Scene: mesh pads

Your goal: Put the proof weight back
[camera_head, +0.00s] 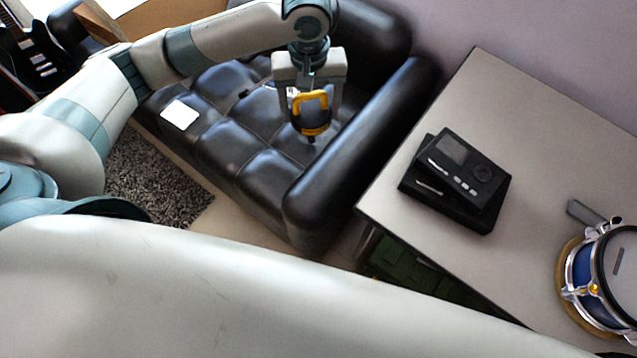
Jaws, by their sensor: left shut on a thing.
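My left gripper (309,96) hangs above the black sofa, its fingers pointing down. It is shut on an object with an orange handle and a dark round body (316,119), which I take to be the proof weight. The object hangs upright between the fingers, with the sofa seat behind it; I cannot tell how far above the seat it is. My right gripper is not in view.
The black tufted sofa (247,160) has a white square item (179,115) on its seat. The grey table (425,256) at right holds a black device (462,163) on a black box (484,216) and a blue drum (579,290).

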